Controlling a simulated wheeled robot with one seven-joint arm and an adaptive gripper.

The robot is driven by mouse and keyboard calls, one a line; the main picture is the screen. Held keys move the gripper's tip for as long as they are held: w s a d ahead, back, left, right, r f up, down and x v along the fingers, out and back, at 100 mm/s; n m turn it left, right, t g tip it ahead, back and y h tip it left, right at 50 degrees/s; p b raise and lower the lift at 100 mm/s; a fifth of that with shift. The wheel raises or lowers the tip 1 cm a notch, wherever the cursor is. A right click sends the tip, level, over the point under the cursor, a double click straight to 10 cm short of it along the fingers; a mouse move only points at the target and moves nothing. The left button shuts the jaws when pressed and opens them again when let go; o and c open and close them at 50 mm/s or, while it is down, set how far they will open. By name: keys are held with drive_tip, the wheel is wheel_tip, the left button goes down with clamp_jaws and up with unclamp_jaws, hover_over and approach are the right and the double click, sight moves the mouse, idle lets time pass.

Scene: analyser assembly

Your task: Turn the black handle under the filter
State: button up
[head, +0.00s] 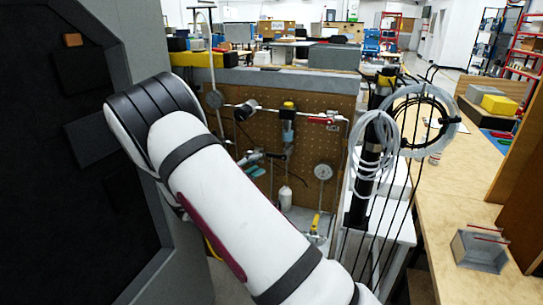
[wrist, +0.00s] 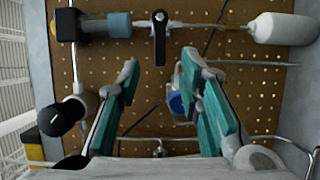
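The filter is in the head view on the pegboard, with a blue lower part (head: 288,137). In the wrist view it lies at the upper left, with a grey body (wrist: 68,25) and a blue end (wrist: 118,24). The black handle (wrist: 159,38) is on the same pipe, between the filter and a white bottle. Its lever points across the pipe, towards my gripper. My gripper (wrist: 160,70) is open, with teal fingers. The lever's end appears between the fingertips, with a gap on both sides; contact is not visible. My gripper also shows small in the head view (head: 267,166).
The white bottle (wrist: 285,28) hangs below the handle. A black knob (wrist: 58,117) is left of my fingers in the wrist view. A blue part (wrist: 176,104) shows behind the right finger. Gauge (head: 323,172) and coiled tubing (head: 378,145) are to the right.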

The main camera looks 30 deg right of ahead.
sight(271, 156)
drive_tip(key=x, duration=0.8)
drive_tip(key=shift+w+d, duration=0.1)
drive_tip(key=shift+d, duration=0.05)
clamp_jaws()
